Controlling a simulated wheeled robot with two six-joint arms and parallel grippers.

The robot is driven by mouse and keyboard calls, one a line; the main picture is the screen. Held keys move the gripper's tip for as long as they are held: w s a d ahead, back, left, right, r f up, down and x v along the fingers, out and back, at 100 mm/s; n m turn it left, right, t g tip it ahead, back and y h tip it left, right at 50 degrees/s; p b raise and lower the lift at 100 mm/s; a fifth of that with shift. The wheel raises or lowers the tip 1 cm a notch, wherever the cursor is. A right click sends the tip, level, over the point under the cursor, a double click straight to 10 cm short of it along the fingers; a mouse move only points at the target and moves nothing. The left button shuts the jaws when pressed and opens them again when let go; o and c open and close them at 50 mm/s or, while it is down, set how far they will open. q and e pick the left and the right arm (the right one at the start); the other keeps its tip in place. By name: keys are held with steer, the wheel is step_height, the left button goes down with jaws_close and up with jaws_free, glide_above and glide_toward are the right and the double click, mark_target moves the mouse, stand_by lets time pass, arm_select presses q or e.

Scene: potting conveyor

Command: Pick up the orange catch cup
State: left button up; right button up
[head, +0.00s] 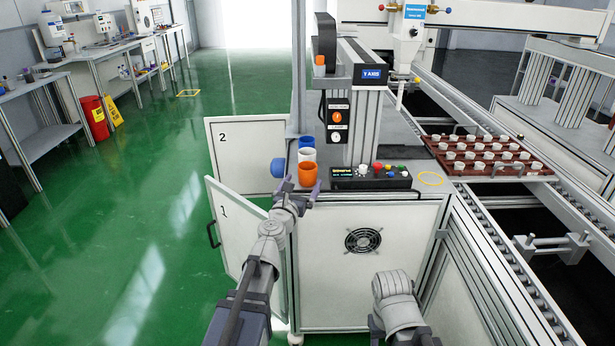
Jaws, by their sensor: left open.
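An orange cup (307,173) stands upright at the left front corner of the machine's top, in front of a white cup (307,154) and a blue cup (306,141). My left gripper (302,188) is open at the orange cup, with one finger to each side of its lower part. I cannot tell whether the fingers touch it. The cup's base is partly hidden by the gripper. My right gripper is not in view.
A control box (370,178) with coloured buttons sits right of the cups. Cabinet door 1 (232,225) hangs open below. A brown tray (487,158) of white pots lies on the conveyor at right.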

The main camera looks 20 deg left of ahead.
mark_target(305, 174)
arm_select(q)
steer(key=shift+w+a+r, duration=0.1)
steer(key=shift+w, duration=1.7)
steer(key=shift+w+a+r, duration=0.1)
steer(key=shift+w, duration=1.7)
steer(key=shift+c, duration=0.2)
steer(key=c, duration=1.3)
step_height(305, 174, up, 10)
steer(key=p, duration=1)
